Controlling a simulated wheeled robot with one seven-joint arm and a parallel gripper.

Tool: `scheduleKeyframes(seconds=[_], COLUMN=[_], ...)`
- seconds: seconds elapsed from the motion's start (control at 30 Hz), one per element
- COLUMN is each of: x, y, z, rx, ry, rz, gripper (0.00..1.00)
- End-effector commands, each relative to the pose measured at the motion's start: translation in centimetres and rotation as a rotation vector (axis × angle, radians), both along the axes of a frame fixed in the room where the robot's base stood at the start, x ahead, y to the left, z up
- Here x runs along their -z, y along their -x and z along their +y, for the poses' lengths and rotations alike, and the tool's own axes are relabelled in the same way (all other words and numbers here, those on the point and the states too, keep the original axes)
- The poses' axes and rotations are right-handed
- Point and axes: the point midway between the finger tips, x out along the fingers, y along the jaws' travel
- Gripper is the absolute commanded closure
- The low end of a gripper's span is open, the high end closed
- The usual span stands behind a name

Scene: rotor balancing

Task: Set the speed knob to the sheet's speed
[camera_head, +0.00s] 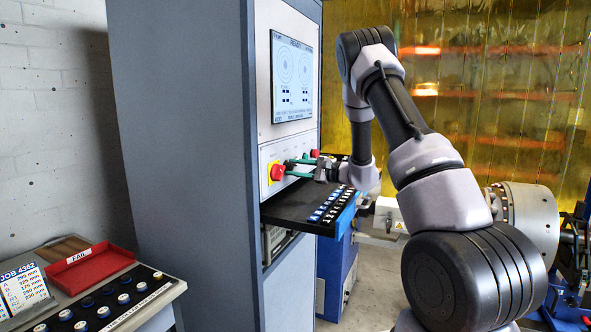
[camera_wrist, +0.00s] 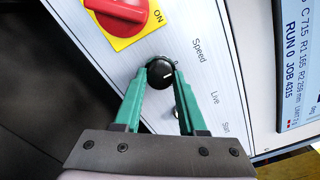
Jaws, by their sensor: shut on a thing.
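The black speed knob (camera_wrist: 158,76) sits on the pale panel by the printed word "Speed". Its short white mark points toward the right in the wrist view. My gripper (camera_wrist: 161,68) has its green fingers on both sides of the knob and is shut on it. In the head view my gripper (camera_head: 299,167) reaches the cabinet's panel from the right; the knob cannot be made out there. The job sheet (camera_head: 24,289), headed "JOB 4362", stands at the lower left with several lines in mm; I cannot read a speed on it.
A red switch on a yellow plate (camera_wrist: 120,14) is close to the knob. The screen (camera_head: 292,78) above the panel also shows in the wrist view (camera_wrist: 298,70). A black tray (camera_head: 290,212) with several small pieces lies below my gripper. A red FAIL tray (camera_head: 88,268) is at left.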

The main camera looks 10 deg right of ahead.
Motion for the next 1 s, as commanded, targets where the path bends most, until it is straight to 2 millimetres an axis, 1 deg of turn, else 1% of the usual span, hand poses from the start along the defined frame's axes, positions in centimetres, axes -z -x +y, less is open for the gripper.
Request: scheduleKeyframes(seconds=[0.17, 0.37, 1.0], x=[0.01, 0.02, 0.08], y=[0.01, 0.00, 0.05], z=[-0.08, -0.12, -0.15], rx=[0.001, 0.001, 0.003], ry=[-0.019, -0.081, -0.427], rz=[0.027, 0.111, 0.586], gripper=[1.00, 1.00, 1.00])
